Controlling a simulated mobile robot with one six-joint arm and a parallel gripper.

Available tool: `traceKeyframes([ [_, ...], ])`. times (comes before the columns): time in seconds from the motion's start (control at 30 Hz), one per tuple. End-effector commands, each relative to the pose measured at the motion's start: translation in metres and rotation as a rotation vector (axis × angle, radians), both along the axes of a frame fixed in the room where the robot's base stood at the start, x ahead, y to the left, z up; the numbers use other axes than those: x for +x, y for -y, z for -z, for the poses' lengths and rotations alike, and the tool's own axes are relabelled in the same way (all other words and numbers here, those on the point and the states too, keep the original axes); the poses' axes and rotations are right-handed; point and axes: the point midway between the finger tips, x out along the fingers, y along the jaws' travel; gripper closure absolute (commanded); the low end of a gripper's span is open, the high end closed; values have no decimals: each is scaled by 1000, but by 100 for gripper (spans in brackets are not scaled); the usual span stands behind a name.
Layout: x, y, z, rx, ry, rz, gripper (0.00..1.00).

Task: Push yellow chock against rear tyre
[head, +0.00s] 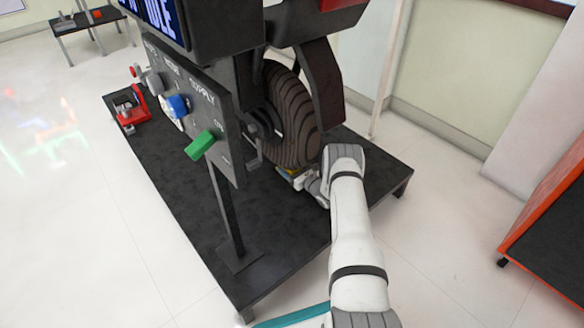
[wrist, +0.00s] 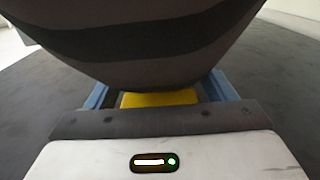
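The yellow chock (wrist: 158,99) shows in the wrist view, low under the tyre's curve and between my two blue fingers. A narrow gap shows on each side of it. The rear tyre (head: 291,117) stands on the black platform in the head view; its dark tread (wrist: 150,45) fills the top of the wrist view and hides the chock's far side. I cannot tell whether chock and tyre touch. My gripper (wrist: 159,85) is open, with its fingers beside the chock. In the head view my gripper (head: 308,181) is low at the tyre's base, partly hidden by my arm.
The black platform (head: 190,190) carries a control panel (head: 190,100) with a green switch (head: 200,145) on a post left of the tyre. A red device (head: 131,108) sits at its far left corner. An orange-sided unit (head: 548,205) stands at right. Open floor lies between.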

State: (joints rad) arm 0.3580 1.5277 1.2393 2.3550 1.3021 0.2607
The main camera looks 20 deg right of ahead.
Motion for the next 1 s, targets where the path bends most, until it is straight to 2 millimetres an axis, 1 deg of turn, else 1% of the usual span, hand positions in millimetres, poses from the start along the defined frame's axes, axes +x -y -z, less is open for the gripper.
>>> traceKeyframes([
  [0.23, -1, 0, 2, 1, -4, 1, 20],
  [0.33, -6, 3, 0, 0, -4, 2, 20],
  [0.7, -60, 26, -1, 0, -4, 2, 20],
  [1.0, -84, 35, -2, 0, -2, 1, 20],
])
